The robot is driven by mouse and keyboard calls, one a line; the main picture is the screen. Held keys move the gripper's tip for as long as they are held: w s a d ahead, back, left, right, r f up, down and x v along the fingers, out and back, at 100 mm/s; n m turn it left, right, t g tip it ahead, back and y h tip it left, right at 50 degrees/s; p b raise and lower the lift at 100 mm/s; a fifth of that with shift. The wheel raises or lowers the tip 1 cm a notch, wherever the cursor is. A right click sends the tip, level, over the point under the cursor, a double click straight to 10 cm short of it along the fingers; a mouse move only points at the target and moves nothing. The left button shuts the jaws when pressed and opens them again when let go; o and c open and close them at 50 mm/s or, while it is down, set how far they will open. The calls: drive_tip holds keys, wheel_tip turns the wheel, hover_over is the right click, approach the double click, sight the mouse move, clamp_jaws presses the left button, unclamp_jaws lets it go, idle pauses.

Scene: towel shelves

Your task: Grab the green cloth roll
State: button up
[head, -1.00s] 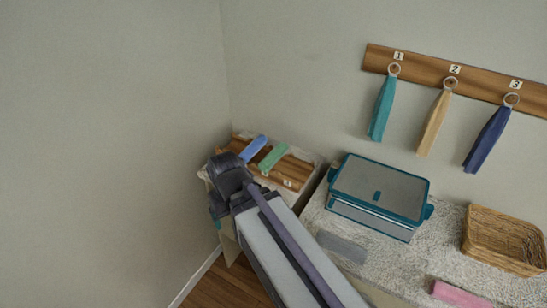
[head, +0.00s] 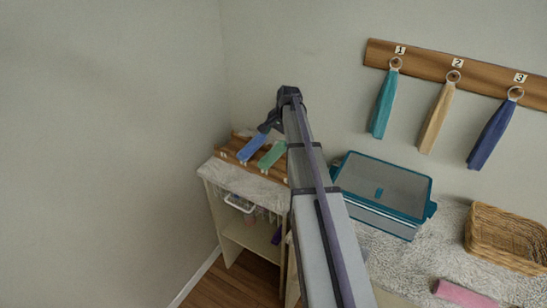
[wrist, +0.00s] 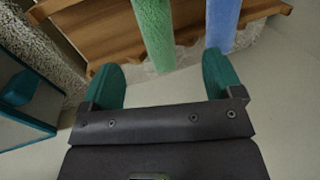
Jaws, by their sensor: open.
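The green cloth roll (head: 272,155) lies on a wooden rack on the small shelf unit, just right of a blue roll (head: 253,148). In the wrist view the green roll (wrist: 154,32) stretches away from me, with its near end in line with the gap between my fingers. My gripper (wrist: 164,82) is open, with two teal fingers and nothing between them. The blue roll (wrist: 222,25) shows beyond the right finger. In the head view my gripper is mostly hidden behind my arm, above and behind the rack.
The wooden rack (head: 229,150) sits on a stone-topped shelf unit (head: 211,170) by the wall. A teal-rimmed box (head: 382,187), a wicker basket (head: 505,235) and a pink roll (head: 464,296) are on the counter to the right. Three towels hang on the wall.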

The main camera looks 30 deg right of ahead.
sight(275, 149)
drive_tip(key=b+x, duration=0.3)
drive_tip(key=x, duration=0.1)
drive_tip(key=shift+a+f, duration=0.1)
drive_tip(key=shift+f, duration=0.3)
drive_tip(key=shift+r, duration=0.1)
drive_tip(key=b+x, duration=0.5)
drive_tip(key=shift+s+f, duration=0.2)
drive_tip(key=shift+r, duration=0.2)
drive_tip(key=c, duration=1)
